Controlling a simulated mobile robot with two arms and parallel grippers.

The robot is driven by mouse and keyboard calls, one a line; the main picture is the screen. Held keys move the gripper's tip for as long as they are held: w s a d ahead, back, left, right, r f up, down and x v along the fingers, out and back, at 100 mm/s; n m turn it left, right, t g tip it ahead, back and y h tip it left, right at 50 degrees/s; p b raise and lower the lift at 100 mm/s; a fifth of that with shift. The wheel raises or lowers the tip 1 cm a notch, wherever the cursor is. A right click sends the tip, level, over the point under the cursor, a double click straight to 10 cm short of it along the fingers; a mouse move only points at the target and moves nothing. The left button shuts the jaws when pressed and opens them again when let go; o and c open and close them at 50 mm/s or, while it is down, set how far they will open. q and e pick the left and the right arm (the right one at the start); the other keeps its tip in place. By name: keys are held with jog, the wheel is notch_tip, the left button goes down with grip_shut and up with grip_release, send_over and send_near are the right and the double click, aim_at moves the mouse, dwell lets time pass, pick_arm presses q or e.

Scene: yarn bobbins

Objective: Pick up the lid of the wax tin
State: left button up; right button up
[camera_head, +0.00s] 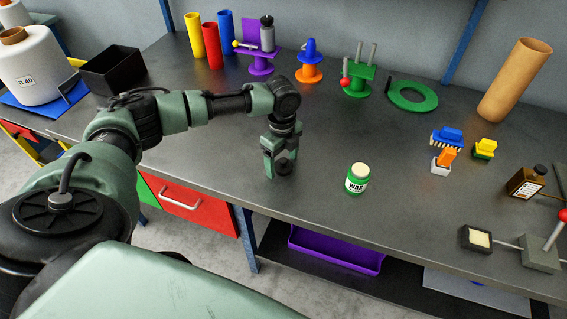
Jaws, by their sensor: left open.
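The wax tin (356,183) is a small green tin with a white label reading "WAX". It stands upright on the dark table, right of the middle of the view. Its lid (361,169) is pale cream and sits on top of the tin. My left gripper (278,174) points down over the table, to the left of the tin and clearly apart from it. It is open, and I see nothing between its fingers. My right gripper is not in view.
The table's front edge runs close before the tin. Table around the tin is clear.

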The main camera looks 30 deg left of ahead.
pick_arm(q)
jog(key=c, duration=1.4)
jog(key=shift+r, duration=0.1)
